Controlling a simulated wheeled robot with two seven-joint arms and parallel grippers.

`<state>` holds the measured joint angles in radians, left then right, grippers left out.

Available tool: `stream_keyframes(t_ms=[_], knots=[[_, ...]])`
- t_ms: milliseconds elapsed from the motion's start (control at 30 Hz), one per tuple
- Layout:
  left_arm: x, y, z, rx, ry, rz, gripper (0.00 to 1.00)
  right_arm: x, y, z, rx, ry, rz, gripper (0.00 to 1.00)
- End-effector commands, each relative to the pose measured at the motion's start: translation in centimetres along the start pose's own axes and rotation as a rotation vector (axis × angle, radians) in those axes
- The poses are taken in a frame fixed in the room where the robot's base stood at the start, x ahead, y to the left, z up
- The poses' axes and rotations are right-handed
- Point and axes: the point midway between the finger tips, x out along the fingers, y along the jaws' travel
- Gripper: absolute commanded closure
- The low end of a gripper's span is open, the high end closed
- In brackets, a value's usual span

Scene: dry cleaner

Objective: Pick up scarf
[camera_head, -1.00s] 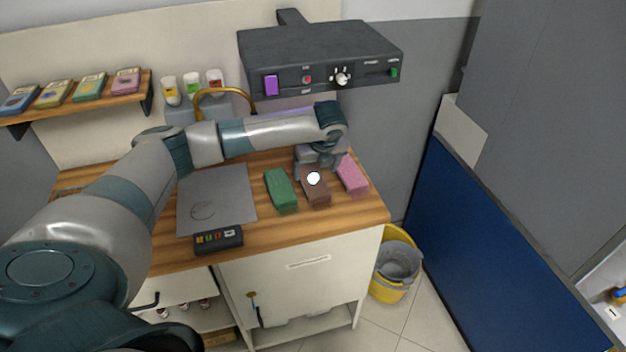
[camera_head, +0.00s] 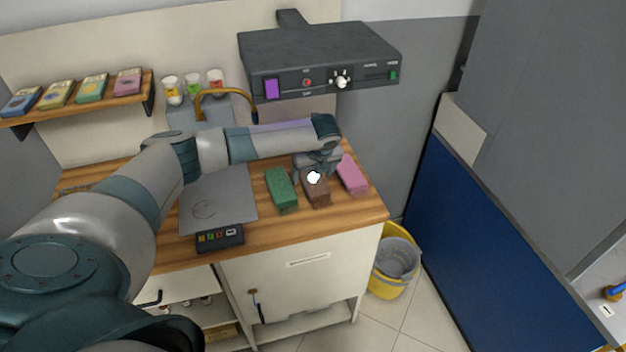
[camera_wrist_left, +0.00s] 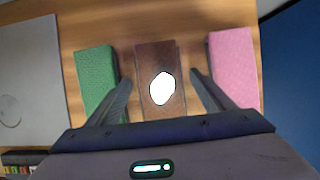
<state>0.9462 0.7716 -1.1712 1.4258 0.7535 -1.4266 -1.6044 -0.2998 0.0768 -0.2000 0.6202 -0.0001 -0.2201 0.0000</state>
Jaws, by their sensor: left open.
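Three folded cloth-like blocks lie in a row on the wooden counter: a green one (camera_head: 281,189), a brown one (camera_head: 318,195) and a pink one (camera_head: 352,175). Which is the scarf is not labelled; a white round spot shows on the brown one. My left gripper (camera_head: 313,174) is open and low over the brown block. In the left wrist view its fingers (camera_wrist_left: 161,78) straddle the brown block (camera_wrist_left: 157,52), with the green (camera_wrist_left: 95,78) and pink (camera_wrist_left: 234,65) blocks just outside them. Contact cannot be told. My right gripper is out of view.
A grey plate (camera_head: 225,198) with a button panel (camera_head: 219,238) lies left of the blocks. A dark control box (camera_head: 320,62) hangs above the counter. A yellow bucket (camera_head: 393,275) stands on the floor at right.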

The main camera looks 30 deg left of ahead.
Motion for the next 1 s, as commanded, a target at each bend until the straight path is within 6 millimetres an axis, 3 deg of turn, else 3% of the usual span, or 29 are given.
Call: stream_keyframes(t_ms=[433,600,633,1000], knots=[[0.04,0.02,-0.01,0.0,0.0,0.0,0.25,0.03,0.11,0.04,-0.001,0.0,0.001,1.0],[0.03,0.02,-0.01,0.0,0.0,0.0,0.66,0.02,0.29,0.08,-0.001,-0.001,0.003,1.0],[0.03,0.02,0.0,0.0,0.0,0.0,0.7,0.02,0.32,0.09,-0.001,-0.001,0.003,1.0],[-0.15,-0.01,0.1,-0.001,-0.001,-0.001,0.7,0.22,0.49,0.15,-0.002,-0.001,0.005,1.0]])
